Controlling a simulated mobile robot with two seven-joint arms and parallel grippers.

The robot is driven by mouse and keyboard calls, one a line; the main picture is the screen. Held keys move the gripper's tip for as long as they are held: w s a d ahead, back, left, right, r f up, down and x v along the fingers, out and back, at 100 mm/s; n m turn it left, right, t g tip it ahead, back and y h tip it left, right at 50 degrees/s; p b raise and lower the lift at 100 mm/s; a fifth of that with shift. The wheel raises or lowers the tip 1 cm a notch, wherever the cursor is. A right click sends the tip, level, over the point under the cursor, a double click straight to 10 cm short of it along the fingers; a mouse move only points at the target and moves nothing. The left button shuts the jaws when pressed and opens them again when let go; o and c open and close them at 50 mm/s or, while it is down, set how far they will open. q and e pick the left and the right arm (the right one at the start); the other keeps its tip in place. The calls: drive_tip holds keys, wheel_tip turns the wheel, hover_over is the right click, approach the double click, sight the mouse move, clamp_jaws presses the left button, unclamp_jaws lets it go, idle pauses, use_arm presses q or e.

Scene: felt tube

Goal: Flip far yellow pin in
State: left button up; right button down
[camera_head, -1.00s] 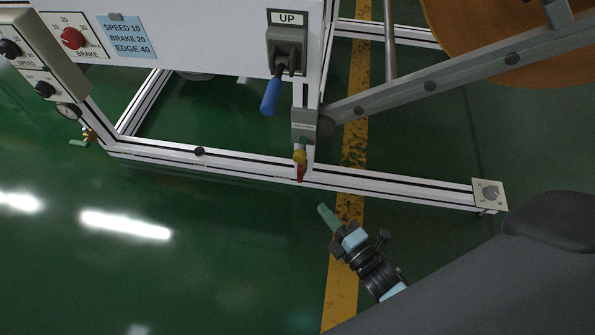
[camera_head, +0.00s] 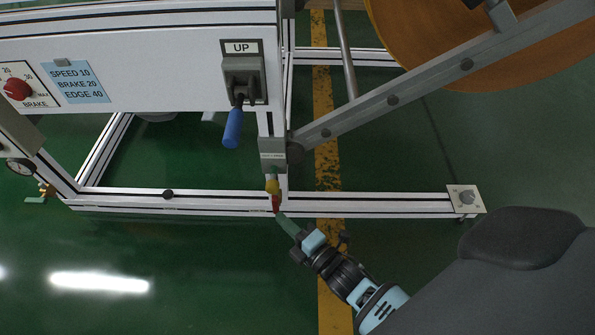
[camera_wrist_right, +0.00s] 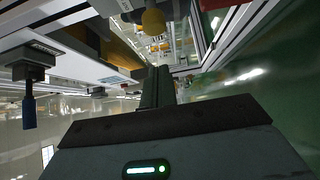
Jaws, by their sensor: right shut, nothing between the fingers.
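A small yellow pin (camera_head: 272,186) with a red lower end (camera_head: 276,203) sits below a grey block on the frame post. It also shows as a yellow ball at the top of the right wrist view (camera_wrist_right: 153,23). My right gripper (camera_head: 285,221) is shut and empty, its narrow fingers just below the red end. I cannot tell whether they touch it. In the right wrist view the closed fingers (camera_wrist_right: 157,86) point up towards the yellow ball, with a visible gap. Another small yellow fitting (camera_head: 47,188) shows at the far left. My left gripper is out of view.
The white frame's lower rail (camera_head: 370,203) runs beside the gripper. A blue-handled lever (camera_head: 232,128) hangs under the UP label. A grey sloping arm (camera_head: 430,82) and an orange disc (camera_head: 480,50) stand at upper right. The green floor in front is clear.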

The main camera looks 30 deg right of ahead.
sight(269, 190)
drive_tip(key=w+b, duration=0.1)
drive_tip(key=w, duration=0.1)
drive_tip(key=w+d, duration=0.1)
drive_tip(key=w, duration=0.1)
drive_tip(key=w+b, duration=0.1)
drive_tip(key=w, duration=0.1)
drive_tip(key=shift+d+b, duration=0.35)
drive_tip(key=shift+d, duration=0.1)
